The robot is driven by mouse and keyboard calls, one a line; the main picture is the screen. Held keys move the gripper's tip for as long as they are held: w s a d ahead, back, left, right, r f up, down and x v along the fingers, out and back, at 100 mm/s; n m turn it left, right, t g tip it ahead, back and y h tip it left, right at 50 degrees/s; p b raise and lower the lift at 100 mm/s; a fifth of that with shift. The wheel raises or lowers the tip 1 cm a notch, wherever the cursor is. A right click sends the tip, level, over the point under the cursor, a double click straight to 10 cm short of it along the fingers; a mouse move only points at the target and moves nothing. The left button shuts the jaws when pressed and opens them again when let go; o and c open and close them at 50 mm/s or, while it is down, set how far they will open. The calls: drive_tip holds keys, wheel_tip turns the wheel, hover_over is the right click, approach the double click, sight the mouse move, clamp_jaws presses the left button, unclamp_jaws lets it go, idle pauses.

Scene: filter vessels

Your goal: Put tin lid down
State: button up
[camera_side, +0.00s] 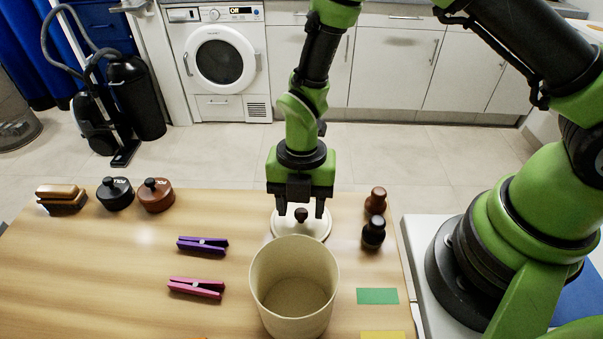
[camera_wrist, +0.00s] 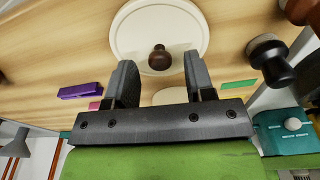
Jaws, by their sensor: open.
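The tin lid (camera_side: 316,228) is a round cream disc with a dark brown knob (camera_side: 301,215). It appears to lie flat on the table, knob up, just behind the open cream tin (camera_side: 295,262), whose near side hides none of the knob. My gripper (camera_side: 301,207) points down over the lid, with its fingers apart on either side of the knob. In the wrist view the lid (camera_wrist: 160,22) and knob (camera_wrist: 159,58) show at the fingertips (camera_wrist: 160,64), with gaps on both sides. Nothing is held.
Purple (camera_side: 203,244) and pink (camera_side: 196,288) pegs lie left of the tin. A green patch (camera_side: 377,296) and a yellow patch (camera_side: 382,335) lie at right. Two round pots (camera_side: 156,196) and a brush (camera_side: 62,200) stand far left.

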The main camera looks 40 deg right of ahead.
drive_tip(key=d+r+m+t, duration=0.3)
drive_tip(key=r+m, duration=0.5)
drive_tip(key=r, duration=1.1)
drive_tip(key=s+d+r+m+t, duration=0.2)
drive_tip(key=s+m, duration=0.4)
drive_tip(key=m, duration=0.5)
drive_tip(key=s+d+r+m+t+y, duration=0.1)
drive_tip(key=s+d+r+m+t, duration=0.2)
drive_tip(key=m, duration=0.8)
drive_tip(key=d+v, duration=0.1)
drive_tip(key=v, duration=0.5)
